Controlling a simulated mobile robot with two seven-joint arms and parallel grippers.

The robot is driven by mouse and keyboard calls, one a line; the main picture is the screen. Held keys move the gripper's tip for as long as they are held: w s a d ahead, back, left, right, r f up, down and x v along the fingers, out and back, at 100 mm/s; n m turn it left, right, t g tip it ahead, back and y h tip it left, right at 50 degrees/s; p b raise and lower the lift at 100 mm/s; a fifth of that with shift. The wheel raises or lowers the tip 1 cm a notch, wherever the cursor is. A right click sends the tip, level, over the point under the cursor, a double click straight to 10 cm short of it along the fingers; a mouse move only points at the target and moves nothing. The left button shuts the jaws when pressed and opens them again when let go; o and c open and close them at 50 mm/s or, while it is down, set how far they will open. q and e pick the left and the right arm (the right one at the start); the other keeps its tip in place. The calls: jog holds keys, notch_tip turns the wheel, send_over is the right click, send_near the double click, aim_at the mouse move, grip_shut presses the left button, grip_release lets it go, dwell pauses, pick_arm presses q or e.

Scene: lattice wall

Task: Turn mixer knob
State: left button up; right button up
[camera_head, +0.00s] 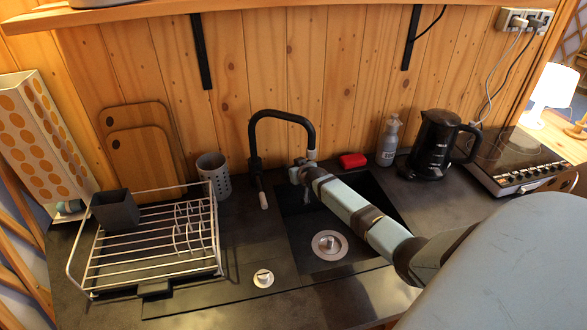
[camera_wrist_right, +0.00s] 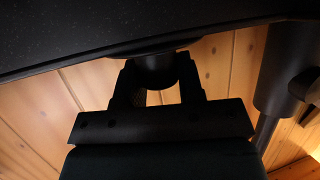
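The black mixer tap (camera_head: 256,160) stands behind the sink, its spout arching to the right. A short handle with a pale tip (camera_head: 264,200) points forward from its base. My right arm reaches in from the right over the sink, and its gripper (camera_head: 299,176) is just under the spout end, right of the handle and apart from it. In the right wrist view the two dark fingers of my right gripper (camera_wrist_right: 158,88) are spread, with a dark cylinder in line between them that I cannot identify for sure. My left gripper is not in view.
The dark sink (camera_head: 300,240) lies under my arm. A wire dish rack (camera_head: 150,245) and grey holed cup (camera_head: 213,175) stand left of the tap. A red sponge (camera_head: 353,160), soap bottle (camera_head: 389,142) and black kettle (camera_head: 432,145) stand to the right.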

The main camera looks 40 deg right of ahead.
jog(key=shift+c, duration=0.3)
jog(key=shift+a+r+m+h+p, duration=0.15)
jog(key=shift+m+h+p, duration=0.35)
jog(key=shift+p, duration=0.45)
jog(key=shift+a+m+g+h+p, duration=0.1)
jog(key=shift+m+g+h+p, duration=0.35)
jog(key=shift+m+h, duration=0.15)
jog(key=shift+f+m+h, duration=0.25)
jog(key=shift+m+h, duration=0.05)
jog(key=m+g+h+b, duration=0.3)
jog(key=m+h+b, duration=0.1)
jog(key=b, duration=0.9)
jog(key=shift+f, duration=0.2)
jog(key=shift+d+r+m+g+h+b, duration=0.2)
jog(key=shift+r+m+g+h+b, duration=0.15)
jog(key=shift+b, duration=0.45)
jog(key=o, duration=0.9)
